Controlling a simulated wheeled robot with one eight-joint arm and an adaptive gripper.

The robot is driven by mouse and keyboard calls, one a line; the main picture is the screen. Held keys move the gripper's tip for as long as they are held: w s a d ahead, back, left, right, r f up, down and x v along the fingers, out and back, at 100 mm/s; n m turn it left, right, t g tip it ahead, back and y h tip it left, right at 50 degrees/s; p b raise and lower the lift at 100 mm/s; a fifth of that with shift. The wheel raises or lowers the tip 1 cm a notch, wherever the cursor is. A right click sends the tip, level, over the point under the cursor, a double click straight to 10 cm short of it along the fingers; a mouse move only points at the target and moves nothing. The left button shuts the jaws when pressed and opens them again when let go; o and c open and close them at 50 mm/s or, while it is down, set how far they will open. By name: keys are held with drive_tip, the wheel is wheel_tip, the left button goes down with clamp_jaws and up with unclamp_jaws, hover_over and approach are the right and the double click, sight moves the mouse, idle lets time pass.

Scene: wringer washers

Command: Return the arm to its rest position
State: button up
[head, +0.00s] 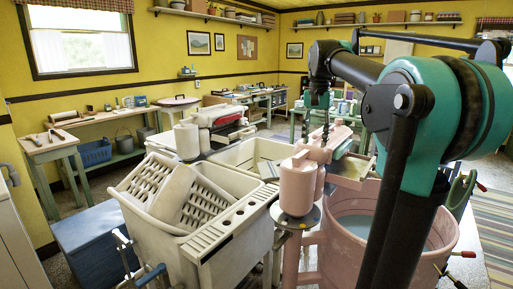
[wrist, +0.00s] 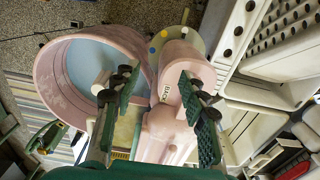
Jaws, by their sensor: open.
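My arm (head: 415,95) reaches in from the right in the head view. It bends at a dark elbow and drops down over the pink wringer washer. My gripper (wrist: 158,92) is open in the wrist view. Its two green-padded fingers stand apart with nothing held between them. The pink wringer head (wrist: 178,78) shows below and between the fingers; I cannot tell whether they touch it. In the head view the wringer (head: 297,188) sits under the hanging gripper, whose fingers are small and partly lost against it.
The pink washer tub (head: 440,232) holds bluish water, at right. A cream double sink (head: 230,205) with a washboard stands to the left. A second wringer (head: 187,140) is behind it. A blue chest (head: 88,240) and side table (head: 50,150) are at left. Open floor shows on the far right.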

drive_tip(key=s+f+n+t, duration=0.1)
drive_tip(key=s+f+n, duration=0.1)
drive_tip(key=s+f, duration=0.5)
drive_tip(key=s+f+n+t, duration=0.1)
drive_tip(key=s+f, duration=0.6)
drive_tip(key=f, duration=1)
drive_tip(key=s+f+n+t, duration=0.2)
drive_tip(key=s+f+n, duration=0.2)
drive_tip(key=s+f, duration=0.3)
wheel_tip(320, 180, down, 5)
drive_tip(key=shift+s+a+f, duration=0.1)
drive_tip(key=shift+s+a, duration=0.05)
drive_tip(key=shift+s, duration=0.2)
drive_tip(key=shift+c, duration=1.1)
